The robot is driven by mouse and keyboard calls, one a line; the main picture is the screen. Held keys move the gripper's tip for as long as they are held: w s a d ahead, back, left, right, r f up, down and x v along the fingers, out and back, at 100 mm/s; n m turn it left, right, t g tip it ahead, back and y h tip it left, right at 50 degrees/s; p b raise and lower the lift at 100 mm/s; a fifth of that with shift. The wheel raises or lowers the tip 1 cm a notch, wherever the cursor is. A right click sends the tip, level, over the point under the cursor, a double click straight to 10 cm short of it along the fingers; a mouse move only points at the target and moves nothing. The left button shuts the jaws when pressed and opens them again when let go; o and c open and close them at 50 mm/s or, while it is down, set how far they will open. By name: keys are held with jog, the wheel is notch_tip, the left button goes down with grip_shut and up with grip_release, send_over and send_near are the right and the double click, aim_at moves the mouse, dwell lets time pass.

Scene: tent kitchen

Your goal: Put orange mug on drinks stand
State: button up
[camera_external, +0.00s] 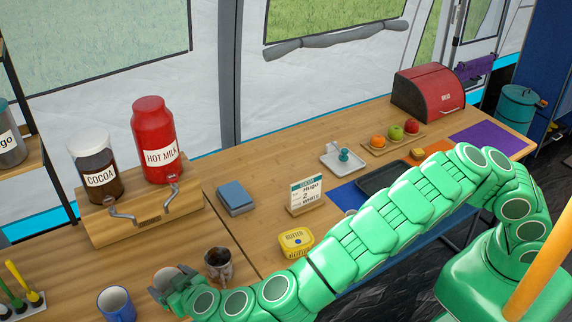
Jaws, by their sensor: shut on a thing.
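The drinks stand (148,224) is a wooden block at the left of the table, with a cocoa jar (97,172) and a red hot milk jar (158,142) on top and two metal taps in front. My gripper (170,287) is low in front of the stand, shut on a round, pale, brownish mug (168,274) that is mostly hidden by the gripper. I cannot make out a clear orange colour on it, nor whether it touches the table.
A dark metallic cup (218,266) stands close right of my gripper, and a blue mug (116,305) to its left. A butter tub (297,241), order card (306,195) and blue box (235,198) are further right. Bare table lies between the box and stand.

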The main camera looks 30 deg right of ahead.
jog(key=shift+f, duration=1.5)
jog(key=shift+f, duration=0.1)
jog(key=o, duration=1.1)
jog(key=shift+o, duration=0.2)
jog(key=shift+s, duration=0.1)
jog(key=v, duration=1.2)
